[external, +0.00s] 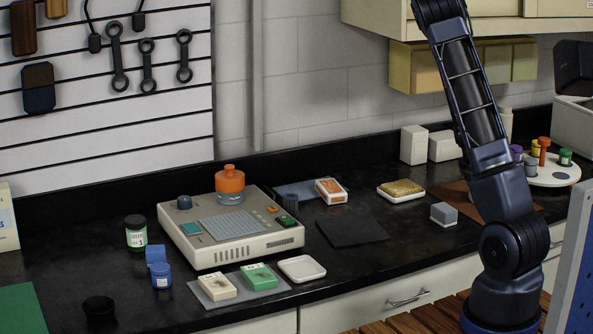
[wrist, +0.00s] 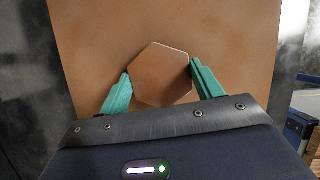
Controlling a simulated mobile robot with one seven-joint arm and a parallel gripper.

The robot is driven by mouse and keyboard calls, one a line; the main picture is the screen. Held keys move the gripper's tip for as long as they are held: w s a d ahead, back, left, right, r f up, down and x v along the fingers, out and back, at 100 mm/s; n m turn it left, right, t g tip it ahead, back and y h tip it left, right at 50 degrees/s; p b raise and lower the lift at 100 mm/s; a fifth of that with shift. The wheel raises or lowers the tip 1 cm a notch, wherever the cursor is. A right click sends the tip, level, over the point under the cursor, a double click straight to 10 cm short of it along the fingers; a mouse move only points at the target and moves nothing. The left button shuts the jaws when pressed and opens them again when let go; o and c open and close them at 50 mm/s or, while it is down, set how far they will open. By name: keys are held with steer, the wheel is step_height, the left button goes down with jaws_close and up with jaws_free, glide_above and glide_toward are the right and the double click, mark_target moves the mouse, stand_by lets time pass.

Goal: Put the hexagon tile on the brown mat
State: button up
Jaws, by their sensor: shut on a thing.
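A copper-brown hexagon tile (wrist: 162,75) sits between the two teal fingers of my gripper (wrist: 160,71) in the wrist view. My gripper is shut on it, with a finger at its left and right sides. The brown mat (wrist: 245,45) fills most of the wrist view behind the tile. I cannot tell whether the tile touches the mat. In the external view the brown mat (external: 456,188) lies on the dark counter, partly hidden by my arm. My gripper and the tile are hidden behind my arm there.
A grey and white block (external: 444,214) stands left of my arm, near the mat. A white dish with a sponge (external: 401,190) is further left. A round white tray (external: 550,174) with several small coloured items stands at the right. A black mat (external: 350,232) lies mid-counter.

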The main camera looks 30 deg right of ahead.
steer(key=o, duration=1.1)
steer(key=shift+f, duration=0.1)
steer(key=s+a+r+m+t+y, duration=0.1)
steer(key=s+a+r+m+y, duration=0.15)
steer(key=a+r, duration=0.55)
steer(key=s+a+r+m+y, duration=0.15)
steer(key=a+r+m, duration=0.25)
steer(key=a+r, duration=0.45)
steer(key=s+a+r+m+t, duration=0.1)
steer(key=s+a+r+m, duration=0.5)
steer(key=s, duration=0.4)
steer(key=s+a+r+m+t, duration=0.2)
steer(key=s+a+r+m, duration=0.5)
steer(key=s+a, duration=0.4)
steer(key=shift+a+r+y, duration=0.2)
steer(key=shift+r+y, duration=0.1)
steer(key=shift+r, duration=0.2)
